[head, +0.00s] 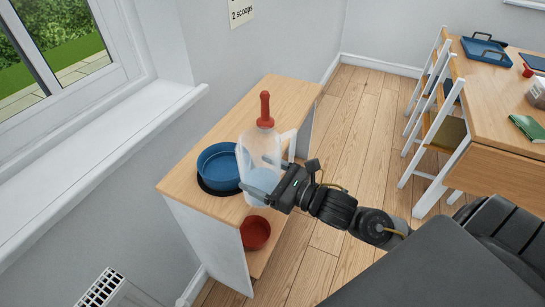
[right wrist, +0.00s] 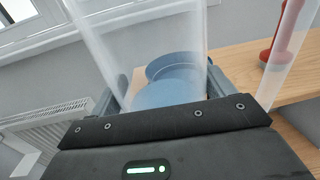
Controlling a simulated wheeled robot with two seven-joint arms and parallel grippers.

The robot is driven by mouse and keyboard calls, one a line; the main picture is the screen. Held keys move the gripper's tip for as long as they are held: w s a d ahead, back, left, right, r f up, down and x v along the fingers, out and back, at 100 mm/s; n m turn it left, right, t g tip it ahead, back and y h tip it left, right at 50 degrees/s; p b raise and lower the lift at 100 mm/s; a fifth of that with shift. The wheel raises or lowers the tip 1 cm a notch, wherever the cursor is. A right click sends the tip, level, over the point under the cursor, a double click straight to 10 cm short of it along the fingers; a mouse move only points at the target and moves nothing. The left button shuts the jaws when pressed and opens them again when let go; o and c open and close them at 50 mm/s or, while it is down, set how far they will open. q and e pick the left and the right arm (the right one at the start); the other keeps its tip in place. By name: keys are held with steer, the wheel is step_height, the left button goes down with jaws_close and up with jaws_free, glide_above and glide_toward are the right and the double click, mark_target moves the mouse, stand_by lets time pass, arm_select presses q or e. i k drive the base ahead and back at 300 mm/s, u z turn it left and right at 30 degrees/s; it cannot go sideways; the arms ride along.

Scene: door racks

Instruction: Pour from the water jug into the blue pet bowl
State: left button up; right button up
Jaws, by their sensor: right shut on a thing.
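The water jug (head: 258,150) is clear and tall, with a handle on its right side and pale blue water low inside. My right gripper (head: 272,188) is shut on the jug's lower body and holds it roughly upright, close to the right of the blue pet bowl (head: 213,165). The bowl stands in a dark round recess on the wooden stand top. In the right wrist view the jug (right wrist: 135,45) fills the space between the fingers, and the bowl (right wrist: 172,62) shows through its wall. The jug's base is partly hidden by the gripper. My left gripper is out of view.
A red upright object (head: 265,108) stands on the wooden stand (head: 285,92) behind the jug. A red bowl (head: 255,232) sits on the lower shelf. A window sill (head: 110,155) runs along the left; a table (head: 490,110) with chairs is at right.

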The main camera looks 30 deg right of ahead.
mark_target(217, 165)
steer(key=z, duration=0.15)
steer(key=k, duration=1)
steer(key=u, duration=0.75)
